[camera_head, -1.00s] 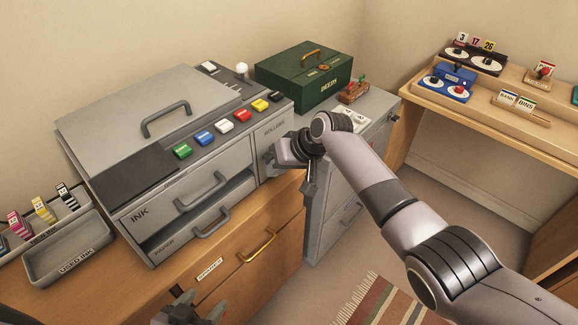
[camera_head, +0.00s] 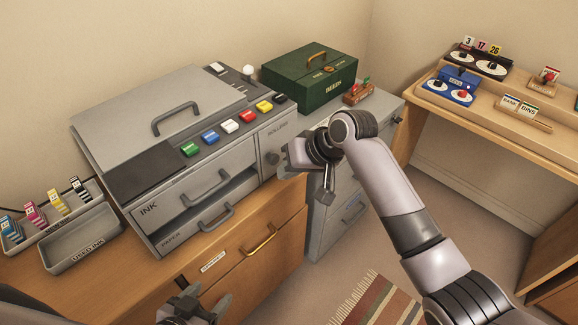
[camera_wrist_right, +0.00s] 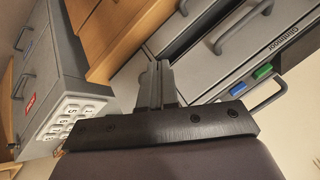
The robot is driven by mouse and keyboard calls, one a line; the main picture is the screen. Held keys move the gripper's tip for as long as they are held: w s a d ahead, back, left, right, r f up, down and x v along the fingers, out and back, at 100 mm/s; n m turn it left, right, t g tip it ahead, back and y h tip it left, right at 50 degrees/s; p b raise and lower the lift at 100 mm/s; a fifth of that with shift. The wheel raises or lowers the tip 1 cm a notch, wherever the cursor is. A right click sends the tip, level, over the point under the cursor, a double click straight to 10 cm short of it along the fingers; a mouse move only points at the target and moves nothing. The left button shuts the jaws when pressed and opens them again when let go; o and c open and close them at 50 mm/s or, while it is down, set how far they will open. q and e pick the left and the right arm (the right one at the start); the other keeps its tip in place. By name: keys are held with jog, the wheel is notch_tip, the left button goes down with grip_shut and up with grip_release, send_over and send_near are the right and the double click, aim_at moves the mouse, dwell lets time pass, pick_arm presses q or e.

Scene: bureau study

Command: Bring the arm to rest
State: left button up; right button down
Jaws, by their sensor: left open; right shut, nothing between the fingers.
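My right arm (camera_head: 395,190) reaches in from the lower right, across the front of the grey drawer cabinet. Its gripper (camera_head: 325,195) is shut and empty, close to the right end of the grey ink machine (camera_head: 130,175). In the right wrist view the shut fingers (camera_wrist_right: 158,85) point toward the machine's grey fronts and the wooden drawers. My left gripper (camera_head: 203,298) is open and empty at the bottom edge, in front of the wooden desk drawer. Part of my left arm shows at the lower left corner.
A used ink tray (camera_head: 80,240) lies at left. Open floor (camera_head: 440,220) lies right of the cabinet.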

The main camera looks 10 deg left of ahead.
jog(key=shift+s+d+r, duration=0.15)
jog(key=shift+s+r, duration=0.55)
jog(key=shift+r, duration=0.3)
jog(key=s+d+f+m+t+h, duration=0.1)
jog(key=s+d+f+m+t, duration=0.15)
jog(key=d+f, duration=0.45)
jog(key=s+d+f+m+t, duration=0.1)
jog(key=s+d+f+t, duration=0.2)
jog(key=f, duration=0.5)
jog(key=s+d+f+t+h, duration=0.1)
jog(key=s+d+f+h, duration=0.1)
jog(key=s+d, duration=0.6)
jog(key=s+d+f+t+h, duration=0.1)
jog(key=s+d, duration=0.6)
jog(key=d, duration=0.1)
jog(key=shift+s+d+f+n+h, duration=0.25)
jog(key=shift+s+f+n+h, duration=0.15)
jog(key=shift+n, duration=0.05)
